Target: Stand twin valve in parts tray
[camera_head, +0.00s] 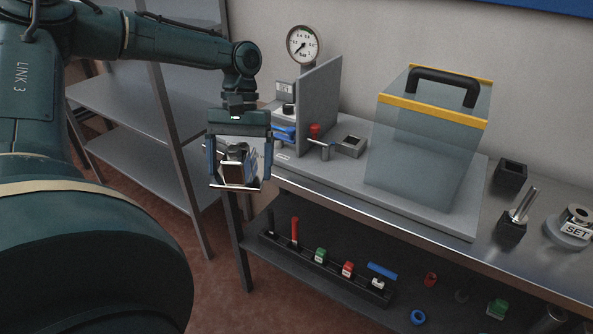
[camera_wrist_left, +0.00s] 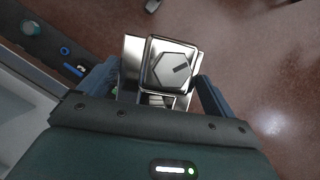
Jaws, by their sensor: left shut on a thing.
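My left gripper (camera_head: 239,172) is shut on a shiny metal piece (camera_head: 232,174), which I take to be the twin valve. It is held in the air in front of the bench's left end, over the floor. I cannot make out for certain which thing is the parts tray. My right gripper is not in view.
The bench (camera_head: 465,256) carries a clear case with a yellow rim (camera_head: 425,140), an upright grey panel (camera_head: 320,92), a pressure gauge (camera_head: 303,45), and black sockets (camera_head: 510,177). A black rack (camera_head: 333,270) with several coloured pieces lies on the lower shelf. Empty grey shelves (camera_head: 140,158) stand left.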

